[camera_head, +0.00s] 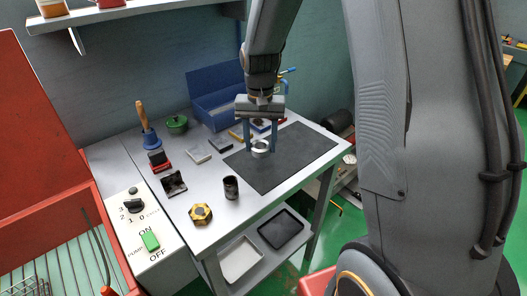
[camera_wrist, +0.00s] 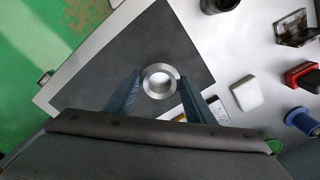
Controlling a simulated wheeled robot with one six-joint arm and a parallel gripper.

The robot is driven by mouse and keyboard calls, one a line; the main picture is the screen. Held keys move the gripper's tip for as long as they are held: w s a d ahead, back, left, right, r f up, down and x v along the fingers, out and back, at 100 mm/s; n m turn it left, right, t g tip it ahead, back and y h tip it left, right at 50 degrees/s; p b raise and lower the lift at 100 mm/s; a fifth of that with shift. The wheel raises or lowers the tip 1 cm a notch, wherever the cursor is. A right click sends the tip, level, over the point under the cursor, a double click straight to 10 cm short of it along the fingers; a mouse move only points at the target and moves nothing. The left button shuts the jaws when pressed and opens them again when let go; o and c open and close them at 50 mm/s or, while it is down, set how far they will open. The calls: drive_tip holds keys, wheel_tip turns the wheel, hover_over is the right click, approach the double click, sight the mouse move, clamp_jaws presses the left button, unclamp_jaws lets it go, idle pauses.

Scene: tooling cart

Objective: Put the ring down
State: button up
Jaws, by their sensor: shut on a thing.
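The ring (camera_head: 260,152) is a silvery metal band with an open centre. It is between the two blue fingertips of my gripper (camera_head: 260,147), which is shut on it. In the wrist view the ring (camera_wrist: 147,85) shows from above, with a finger of my gripper (camera_wrist: 160,80) at each side.
The mat's right part is clear.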

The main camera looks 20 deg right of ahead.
sight(261, 164)
drive_tip(key=shift+f+p, duration=0.5)
drive_tip(key=shift+f, duration=1.95)
drive_tip(key=shift+f, duration=0.1)
drive_tip(key=o, duration=1.4)
drive_tip(key=shift+o, duration=0.2)
wheel_tip(261, 164, up, 11)
drive_tip(key=b, duration=0.2)
drive_tip(key=shift+b, duration=0.3)
drive_tip(key=shift+r, duration=0.5)
drive_tip(key=s+f+n, duration=0.2)
drive_tip(key=s+f, duration=0.1)
drive_tip(key=s, duration=0.5)
drive_tip(key=s+f+n+t, duration=0.1)
drive_tip(key=s+f+n, duration=0.1)
drive_tip(key=s, duration=0.7)
drive_tip(key=shift+f+n, duration=0.3)
drive_tip(key=shift+f, duration=0.3)
drive_tip(key=shift+a, duration=0.1)
